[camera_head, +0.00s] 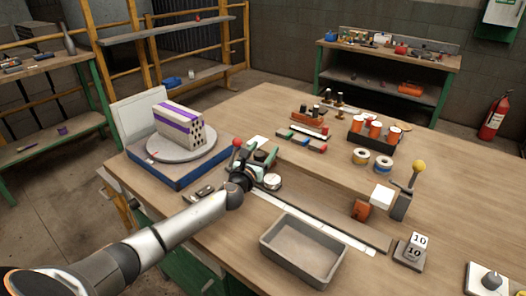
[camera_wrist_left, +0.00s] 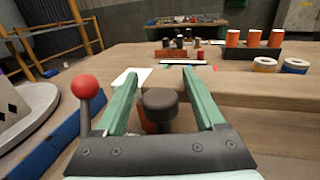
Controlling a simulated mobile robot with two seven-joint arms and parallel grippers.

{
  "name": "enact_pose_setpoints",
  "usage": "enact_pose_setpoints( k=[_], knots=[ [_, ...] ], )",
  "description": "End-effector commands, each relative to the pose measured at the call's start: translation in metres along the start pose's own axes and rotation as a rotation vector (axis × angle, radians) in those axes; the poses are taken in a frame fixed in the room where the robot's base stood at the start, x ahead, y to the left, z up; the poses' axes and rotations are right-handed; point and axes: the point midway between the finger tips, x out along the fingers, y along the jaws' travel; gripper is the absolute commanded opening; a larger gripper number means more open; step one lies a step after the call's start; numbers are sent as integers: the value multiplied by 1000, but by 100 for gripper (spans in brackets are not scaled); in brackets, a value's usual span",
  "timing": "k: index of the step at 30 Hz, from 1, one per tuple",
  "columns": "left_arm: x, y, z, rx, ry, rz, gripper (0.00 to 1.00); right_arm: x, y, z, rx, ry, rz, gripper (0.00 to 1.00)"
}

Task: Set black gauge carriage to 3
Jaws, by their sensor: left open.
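My left gripper (camera_head: 262,158) is open at the far left end of a long rail with a white strip (camera_head: 310,218) in the head view. In the left wrist view its two green fingers (camera_wrist_left: 158,95) stand apart. A dark round knob (camera_wrist_left: 160,103) sits between them, with some orange showing below it. I cannot tell whether the fingers touch the knob. It looks like the top of the black gauge carriage, but its body is hidden by the gripper. The scale marks are too small to read. My right gripper is not in view.
A red-ball lever (camera_wrist_left: 86,88) stands close left of my left gripper. A turntable (camera_head: 181,143) with a hollow brick is farther left. A grey tray (camera_head: 302,248) lies in front of the rail.

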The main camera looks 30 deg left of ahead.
Motion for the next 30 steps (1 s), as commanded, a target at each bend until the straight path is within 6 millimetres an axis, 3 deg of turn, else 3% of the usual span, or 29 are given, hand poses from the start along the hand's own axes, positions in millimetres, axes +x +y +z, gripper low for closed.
enact_pose_setpoints(
  k=[6, 24, 30],
  knots=[
    [0, 0, 0, 0, 0, 0, 70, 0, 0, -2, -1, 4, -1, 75],
    [0, 0, 0, 0, 0, 0, 2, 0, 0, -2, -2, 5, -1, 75],
    [0, 0, 0, 0, -1, 0, 0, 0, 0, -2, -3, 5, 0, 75]
  ],
)
